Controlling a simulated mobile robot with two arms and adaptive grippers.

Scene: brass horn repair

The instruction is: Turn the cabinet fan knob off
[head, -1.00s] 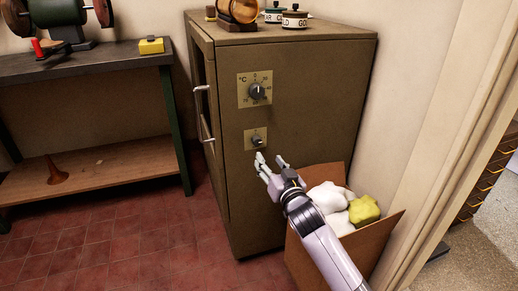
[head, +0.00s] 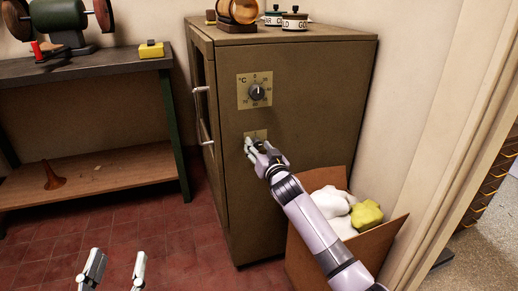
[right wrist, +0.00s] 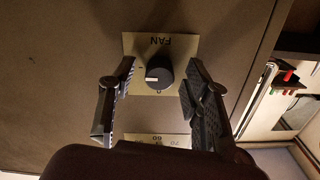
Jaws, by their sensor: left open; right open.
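The dark round fan knob (right wrist: 159,72) sits on a pale plate marked FAN (right wrist: 134,45), upside down in the right wrist view. A white mark shows on the knob's left side there; the smaller plate markings are hard to read. My right gripper (right wrist: 160,66) is open, one finger on each side of the knob, with gaps between. In the head view my right gripper (head: 252,150) is at the lower plate on the front of the brown cabinet (head: 285,120) and mostly hides the knob. My left gripper (head: 118,262) is open and empty, low over the floor.
A temperature dial (head: 257,91) is above the fan plate. The cabinet door handle (head: 203,115) sticks out on the left. A cardboard box (head: 375,243) with white and yellow cloths stands under my right arm. A workbench (head: 85,65) is at the left.

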